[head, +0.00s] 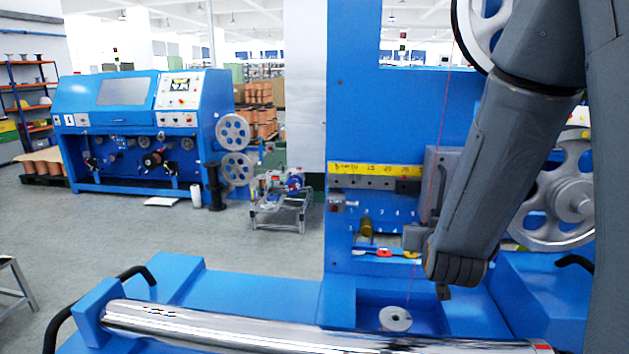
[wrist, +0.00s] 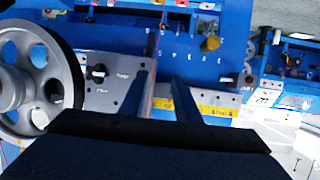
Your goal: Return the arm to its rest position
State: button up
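In the head view my arm (head: 505,165) comes down from the upper right in front of the blue machine (head: 355,110). Its lower joint bends near the small shelf of the machine, and my gripper cannot be made out clearly there. In the wrist view my gripper (wrist: 164,78) shows two dark fingers with a gap between them. It is open, and I see nothing gripped. The fingers point at the machine's blue panel, with the yellow label strip (wrist: 215,110) behind them. A thin red wire (head: 441,150) runs down close to my arm; it also shows near the left finger in the wrist view (wrist: 152,98).
A spoked pulley (head: 552,222) stands behind my arm; a large wheel (wrist: 50,55) fills the wrist view's left. A chrome roller (head: 220,330) crosses the front. A small grey disc (head: 395,318) sits in a blue recess. Open floor (head: 130,235) lies at left.

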jog(key=s+a+f+n+g+y, duration=0.2)
jog(key=s+a+f+g+y, duration=0.1)
jog(key=s+a+f+g, duration=0.5)
jog(key=s+f+n+g, duration=0.1)
jog(key=s+g, duration=0.3)
jog(key=s, duration=1.1)
jog(key=shift+a+f+g, duration=0.2)
jog(key=shift+a+g, duration=0.2)
jog(key=shift+a, duration=0.05)
